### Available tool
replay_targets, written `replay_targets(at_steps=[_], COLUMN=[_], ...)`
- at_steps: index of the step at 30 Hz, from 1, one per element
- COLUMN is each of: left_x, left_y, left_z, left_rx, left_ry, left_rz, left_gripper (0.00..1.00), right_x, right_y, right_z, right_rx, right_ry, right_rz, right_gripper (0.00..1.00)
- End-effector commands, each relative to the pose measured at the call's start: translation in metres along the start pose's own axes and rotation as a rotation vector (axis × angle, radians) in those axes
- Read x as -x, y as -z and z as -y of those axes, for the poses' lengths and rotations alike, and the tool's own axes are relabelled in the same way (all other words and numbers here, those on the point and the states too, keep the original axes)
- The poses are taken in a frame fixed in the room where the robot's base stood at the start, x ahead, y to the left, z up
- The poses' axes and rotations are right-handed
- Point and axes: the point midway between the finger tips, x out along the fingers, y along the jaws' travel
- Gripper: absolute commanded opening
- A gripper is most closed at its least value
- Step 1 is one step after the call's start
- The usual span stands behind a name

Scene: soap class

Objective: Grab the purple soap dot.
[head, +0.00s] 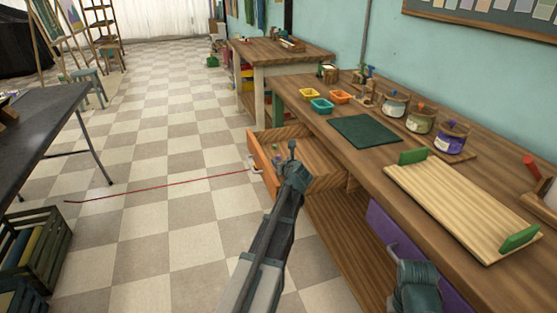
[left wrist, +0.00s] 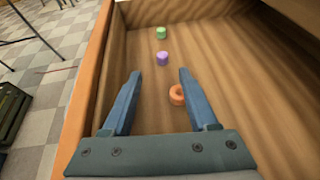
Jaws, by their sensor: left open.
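The purple soap dot (left wrist: 162,58) lies on the floor of the open wooden drawer (left wrist: 239,38) in the left wrist view. It shows just beyond the gap between my left fingertips, apart from them. My left gripper (left wrist: 160,74) is open and empty over the drawer. In the head view the left gripper (head: 291,152) is at the drawer, and the soap pieces there are tiny and partly hidden by it. My right gripper (head: 415,280) is at the lower right beside the purple drawer front (head: 393,236); its jaws cannot be made out.
A green soap dot (left wrist: 161,32) lies beyond the purple one. An orange ring-shaped piece (left wrist: 177,94) lies nearer, by the right finger. The drawer's orange side wall (left wrist: 88,75) rises on the left. The workbench (head: 318,125) holds a green mat (head: 365,131), a wooden tray (head: 458,196) and jars.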

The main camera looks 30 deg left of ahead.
Motion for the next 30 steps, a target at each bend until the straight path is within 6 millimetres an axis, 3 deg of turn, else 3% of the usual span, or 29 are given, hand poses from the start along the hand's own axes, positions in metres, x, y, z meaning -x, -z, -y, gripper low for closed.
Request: replay_targets(at_steps=[5,13,22,30], left_x=[-0.020,-0.029,-0.071,-0.072], left_y=[0.001,-0.001,-0.003,-0.005], left_z=[0.001,0.002,0.005,0.004], left_rx=[-0.001,0.000,0.000,0.000], left_ry=[0.000,0.000,-0.001,0.001], left_rz=[0.000,0.000,0.001,0.001], left_gripper=[0.59,0.59,0.59,0.58], right_x=[-0.008,-0.010,-0.024,-0.023], right_y=[0.001,0.001,0.002,0.001], right_z=[0.001,0.001,0.002,0.001], right_rx=[0.000,0.000,0.001,0.001], right_ry=[-0.001,-0.002,-0.004,-0.005], right_rz=[0.000,0.000,0.000,0.000], right_gripper=[0.50,0.50,0.50,0.50])
